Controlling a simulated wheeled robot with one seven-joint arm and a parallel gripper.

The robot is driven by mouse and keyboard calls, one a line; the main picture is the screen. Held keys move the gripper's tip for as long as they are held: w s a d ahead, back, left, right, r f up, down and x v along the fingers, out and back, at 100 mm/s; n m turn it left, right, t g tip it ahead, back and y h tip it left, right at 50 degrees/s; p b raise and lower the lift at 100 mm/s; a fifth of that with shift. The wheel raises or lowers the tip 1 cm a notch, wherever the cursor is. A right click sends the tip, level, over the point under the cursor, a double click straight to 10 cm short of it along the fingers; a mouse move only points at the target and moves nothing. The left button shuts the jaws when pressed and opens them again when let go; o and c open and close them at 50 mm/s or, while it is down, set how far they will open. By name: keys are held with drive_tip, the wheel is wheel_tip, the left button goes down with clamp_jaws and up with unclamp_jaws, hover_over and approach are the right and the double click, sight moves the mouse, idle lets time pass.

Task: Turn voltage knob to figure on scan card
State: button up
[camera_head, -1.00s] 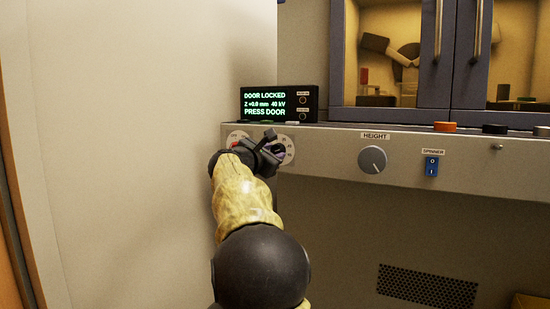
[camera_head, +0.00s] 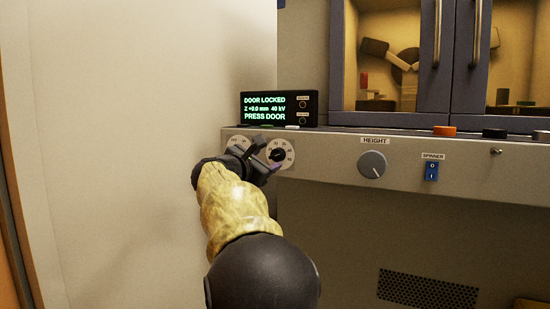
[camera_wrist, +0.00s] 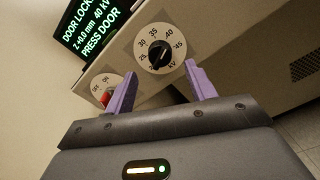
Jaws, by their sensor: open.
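The voltage knob (camera_wrist: 159,54) is a black knob on a round pale dial marked with figures from 25 to 45 and kV. In the head view the voltage knob (camera_head: 278,155) shows just right of my gripper (camera_head: 262,160). In the wrist view my gripper (camera_wrist: 160,76) is open, its purple fingers spread below and to either side of the dial, with nothing between them. The display (camera_head: 278,108) reads DOOR LOCKED, Z +0.0 mm, 40 kV, PRESS DOOR. I cannot make out the knob's pointer surely. I see no scan card.
A second dial with a red part (camera_wrist: 106,97) lies left of the voltage dial. The height knob (camera_head: 372,163) and blue spinner switch (camera_head: 432,171) are farther right on the panel. Cabinet doors (camera_head: 435,50) stand above. Room in front of the panel is free.

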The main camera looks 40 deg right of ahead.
drive_tip(key=v, duration=0.3)
idle(0.4)
drive_tip(key=p+v, duration=0.5)
drive_tip(key=v, duration=1.2)
drive_tip(key=shift+s+a, duration=0.15)
drive_tip(key=shift+a, duration=0.1)
drive_tip(key=shift+p, duration=0.3)
